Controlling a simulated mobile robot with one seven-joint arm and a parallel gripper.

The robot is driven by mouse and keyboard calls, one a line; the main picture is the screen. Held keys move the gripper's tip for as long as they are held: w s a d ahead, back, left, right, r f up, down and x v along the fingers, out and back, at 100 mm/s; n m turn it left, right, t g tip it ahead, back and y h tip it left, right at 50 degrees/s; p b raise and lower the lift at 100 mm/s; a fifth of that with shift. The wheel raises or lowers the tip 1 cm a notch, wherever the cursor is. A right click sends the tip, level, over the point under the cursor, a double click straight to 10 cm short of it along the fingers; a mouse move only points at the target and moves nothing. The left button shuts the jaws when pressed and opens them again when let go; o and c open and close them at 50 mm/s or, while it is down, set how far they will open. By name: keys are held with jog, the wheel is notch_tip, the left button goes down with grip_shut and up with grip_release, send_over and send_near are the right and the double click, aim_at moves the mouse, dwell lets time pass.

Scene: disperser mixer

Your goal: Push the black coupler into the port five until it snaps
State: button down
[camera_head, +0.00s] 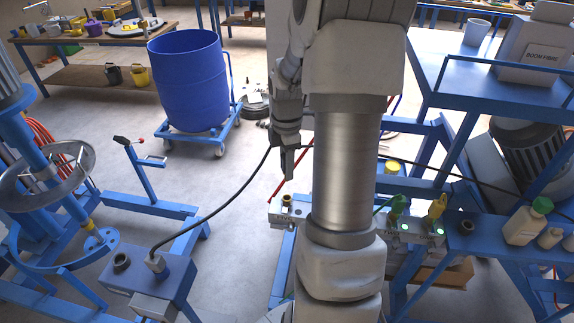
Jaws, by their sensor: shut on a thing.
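My gripper (287,164) points down near the middle of the picture, above the floor and just behind my large arm link. It is shut on what appears to be the black coupler, which is mostly hidden by the fingers. A black cable (236,204) runs to the gripper from a plug on the blue box at lower left. Below the gripper, a brass-coloured port (287,199) stands on a pale block. To the right, a green coupler (398,204) and a yellow coupler (436,210) sit on a pale port block. I cannot tell which port is five; my arm hides part of the row.
A blue drum (189,82) stands on a wheeled dolly behind. A blue box (150,278) with a dark round socket is at lower left. Bottles (524,224) stand at right on the blue frame. A thin red line lies behind the gripper.

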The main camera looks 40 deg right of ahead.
jog(key=shift+f+b, duration=1.9)
jog(key=shift+f, duration=1)
jog(key=shift+f+b, duration=1.05)
jog(key=shift+f, duration=1)
jog(key=c, duration=0.5)
grip_release()
notch_tip(320, 180, up, 18)
jog(key=shift+f, duration=0.25)
